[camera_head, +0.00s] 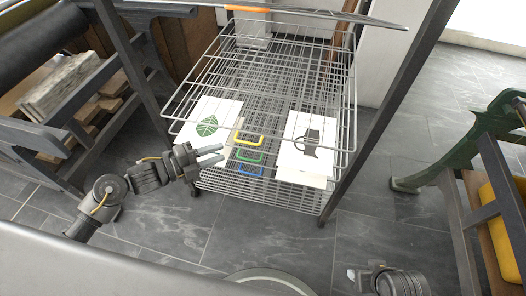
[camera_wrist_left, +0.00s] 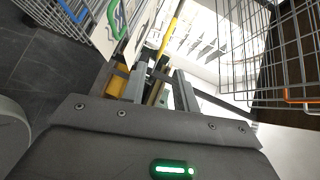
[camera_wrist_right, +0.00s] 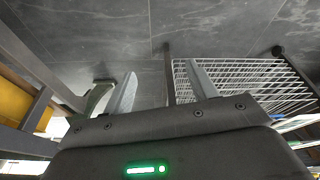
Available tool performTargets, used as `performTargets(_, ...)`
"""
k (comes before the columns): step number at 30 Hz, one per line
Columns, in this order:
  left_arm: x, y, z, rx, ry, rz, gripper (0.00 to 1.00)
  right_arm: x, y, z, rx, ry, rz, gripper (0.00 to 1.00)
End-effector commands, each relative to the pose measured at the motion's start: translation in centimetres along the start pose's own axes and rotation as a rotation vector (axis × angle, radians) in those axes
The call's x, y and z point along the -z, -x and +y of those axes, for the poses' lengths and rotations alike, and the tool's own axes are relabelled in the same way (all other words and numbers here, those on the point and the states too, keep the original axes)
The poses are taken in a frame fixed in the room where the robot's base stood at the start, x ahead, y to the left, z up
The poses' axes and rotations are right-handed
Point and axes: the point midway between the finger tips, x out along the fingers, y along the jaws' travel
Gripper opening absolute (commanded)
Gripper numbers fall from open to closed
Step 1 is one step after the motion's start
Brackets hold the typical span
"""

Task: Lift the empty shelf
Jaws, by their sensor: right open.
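A wire rack with stacked grey wire shelves stands in the middle of the head view. Its upper wire shelf (camera_head: 285,62) looks empty. A white leaf card (camera_head: 208,124) and a white jug card (camera_head: 306,148) are at its near side, seen partly through wires. My left gripper (camera_head: 222,153) is open and empty, near the rack's front by the leaf card and coloured handles; its fingers stand apart in the left wrist view (camera_wrist_left: 160,76). My right gripper (camera_head: 358,277) is low at the right, clear of the rack. Its fingers are spread and empty in the right wrist view (camera_wrist_right: 160,80).
Yellow (camera_head: 248,138), green (camera_head: 249,156) and blue (camera_head: 248,170) handles are between the cards. Dark posts flank the rack. A bar with an orange part (camera_head: 246,8) crosses its top. A green-framed stand (camera_head: 480,135) is at right. Floor before the rack is clear.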

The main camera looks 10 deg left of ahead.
Motion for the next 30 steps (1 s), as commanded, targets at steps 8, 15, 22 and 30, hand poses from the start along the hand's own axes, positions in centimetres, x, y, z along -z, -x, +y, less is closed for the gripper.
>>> performTargets(8, 0.2, -0.9, -0.3, 0.006, -0.012, 0.008, 0.30, 0.0, 0.4, 0.0, 0.000, 0.000, 0.002, 0.58)
performTargets(15, 0.2, -5.2, -0.4, 0.008, -0.010, 0.007, 0.30, 0.0, 0.8, 0.0, -0.001, -0.001, 0.006, 0.58)
performTargets(22, 0.2, -9.0, -0.2, 0.005, -0.010, 0.006, 0.30, -0.1, 1.3, 0.0, -0.001, -0.001, 0.005, 0.58)
performTargets(30, 0.2, -10.8, -0.2, 0.003, -0.010, 0.005, 0.30, -0.1, 1.8, 0.0, -0.001, -0.001, 0.010, 0.58)
